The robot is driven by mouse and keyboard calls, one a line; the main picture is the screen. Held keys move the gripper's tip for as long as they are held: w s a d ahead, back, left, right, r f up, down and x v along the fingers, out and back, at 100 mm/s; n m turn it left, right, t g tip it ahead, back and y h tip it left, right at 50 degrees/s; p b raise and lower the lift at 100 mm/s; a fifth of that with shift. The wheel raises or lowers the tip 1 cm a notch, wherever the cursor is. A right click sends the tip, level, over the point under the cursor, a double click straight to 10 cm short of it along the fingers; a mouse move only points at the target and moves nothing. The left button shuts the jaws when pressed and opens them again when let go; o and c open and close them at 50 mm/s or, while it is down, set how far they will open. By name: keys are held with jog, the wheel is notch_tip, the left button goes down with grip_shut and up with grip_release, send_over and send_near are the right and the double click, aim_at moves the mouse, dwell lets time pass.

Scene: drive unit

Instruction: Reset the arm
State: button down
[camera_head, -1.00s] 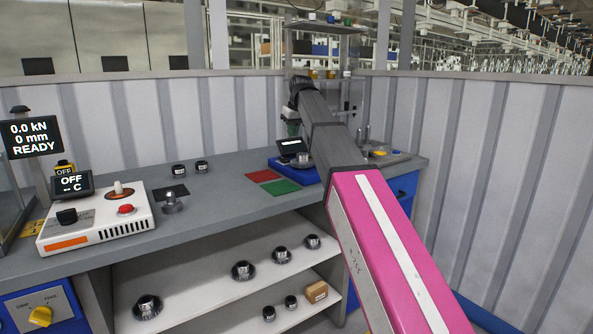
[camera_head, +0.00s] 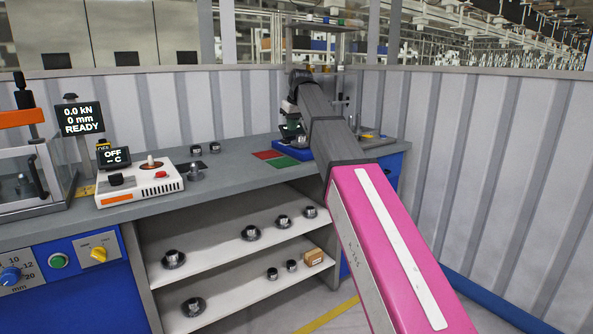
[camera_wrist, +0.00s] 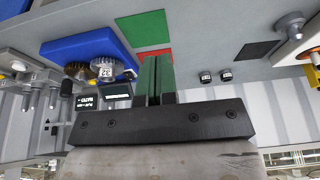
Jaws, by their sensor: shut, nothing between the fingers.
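My gripper (camera_wrist: 154,78) shows in the wrist view with its two green fingers shut together and nothing between them. In the head view my pink and grey arm stretches forward over the workbench (camera_head: 232,172), and the gripper end (camera_head: 290,120) is small and partly hidden near the back.
A blue-based device (camera_head: 283,149) stands close to the gripper. A white control box (camera_head: 150,185) reads OFF, and a display (camera_head: 80,118) reads READY. Metal parts (camera_head: 283,221) sit on the shelves below. A corrugated wall (camera_head: 470,150) bounds the right side.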

jog(key=s+d+f+m, duration=0.1)
jog(key=s+d+f, duration=0.25)
jog(key=f, duration=0.75)
jog(key=s+d+f+m+g+h, duration=0.1)
jog(key=s+d+f, duration=0.25)
jog(key=f, duration=0.65)
jog(key=s+d+f+m, duration=0.25)
jog(key=d+f, duration=0.25)
jog(key=f, duration=0.6)
jog(key=s+d+f+m+g, duration=0.1)
jog(key=s+d+f, duration=0.3)
jog(key=s+f, duration=0.6)
jog(key=s+d+f+m+g+h, duration=0.1)
jog(key=s+d+f, duration=0.3)
jog(key=s+f, duration=0.6)
jog(key=shift+s+d, duration=0.35)
jog(key=shift+s, duration=0.05)
